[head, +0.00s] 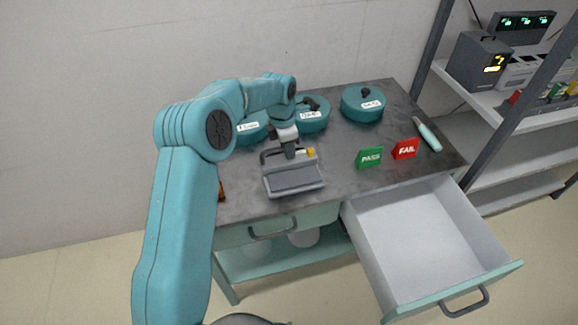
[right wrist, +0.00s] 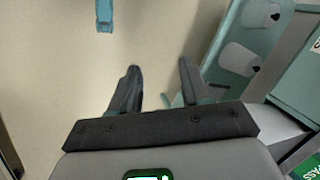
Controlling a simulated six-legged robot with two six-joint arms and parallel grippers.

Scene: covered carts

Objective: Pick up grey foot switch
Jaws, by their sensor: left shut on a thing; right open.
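The grey foot switch (head: 294,180) is on or just above the dark cart top, near its front edge; I cannot tell whether it touches the top. It has a wide pedal and a dark bar at its back left. My left gripper (head: 291,153) reaches down from above and is shut on it at its back side, hiding part of it. My right gripper (right wrist: 158,90) shows in the right wrist view, open and empty, with bare floor between and beyond its fingers. It cannot be made out in the head view.
Teal lidded pots (head: 362,104) stand along the back of the cart top (head: 340,150). A green PASS sign (head: 369,157), a red FAIL sign (head: 405,149) and a teal-handled tool (head: 428,135) lie to the right. An open, empty drawer (head: 425,240) juts forward. A shelf rack (head: 510,110) stands right.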

